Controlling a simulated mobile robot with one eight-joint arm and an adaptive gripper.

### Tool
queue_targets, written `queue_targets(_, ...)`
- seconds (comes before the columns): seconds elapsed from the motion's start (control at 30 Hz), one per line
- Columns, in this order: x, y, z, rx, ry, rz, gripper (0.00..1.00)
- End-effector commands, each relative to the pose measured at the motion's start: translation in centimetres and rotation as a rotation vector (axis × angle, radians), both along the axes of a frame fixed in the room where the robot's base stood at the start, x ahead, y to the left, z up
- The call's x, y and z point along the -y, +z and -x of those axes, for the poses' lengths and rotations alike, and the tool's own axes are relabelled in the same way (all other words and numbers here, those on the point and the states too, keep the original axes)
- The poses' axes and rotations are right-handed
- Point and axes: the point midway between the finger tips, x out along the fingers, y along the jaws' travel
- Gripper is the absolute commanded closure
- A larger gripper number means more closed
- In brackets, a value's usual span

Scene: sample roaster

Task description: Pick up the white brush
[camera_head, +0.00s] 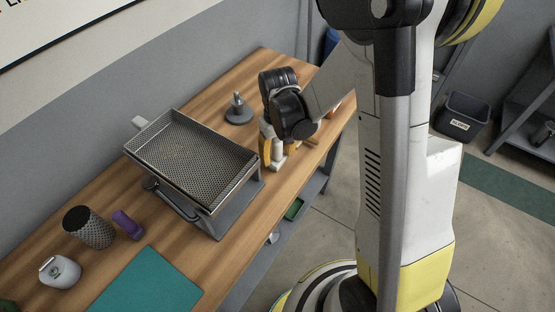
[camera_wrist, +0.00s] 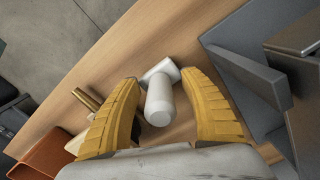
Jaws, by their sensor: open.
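The white brush (camera_wrist: 160,103) stands on the wooden table between my gripper's two yellow fingers in the wrist view. Its rounded handle end points up toward the camera, and its wider white block lies beyond. My gripper (camera_wrist: 163,82) is open, with one finger on each side of the brush and a visible gap on both sides. In the head view my gripper (camera_head: 277,150) is low over the table near its front edge. The brush (camera_head: 277,158) shows partly there between the fingers; my wrist hides the rest.
A perforated metal tray (camera_head: 153,126) on a grey stand (camera_head: 240,205) is left of my gripper. A metal weight (camera_head: 238,110) stands behind. An orange container (camera_wrist: 42,153) is nearby.

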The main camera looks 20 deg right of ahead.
Motion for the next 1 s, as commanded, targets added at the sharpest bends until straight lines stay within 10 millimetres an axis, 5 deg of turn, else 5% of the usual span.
queue_targets(0.1, 0.0, 0.2, 0.0, 0.0, 0.0, 0.0, 0.48)
queue_targets(0.3, 0.0, 0.2, 0.0, 0.0, 0.0, 0.0, 1.0)
queue_targets(0.73, 0.0, 0.6, 0.0, 0.0, 0.0, 0.0, 1.0)
queue_targets(1.0, 0.0, 4.5, 0.0, 0.0, 0.0, 0.0, 1.0)
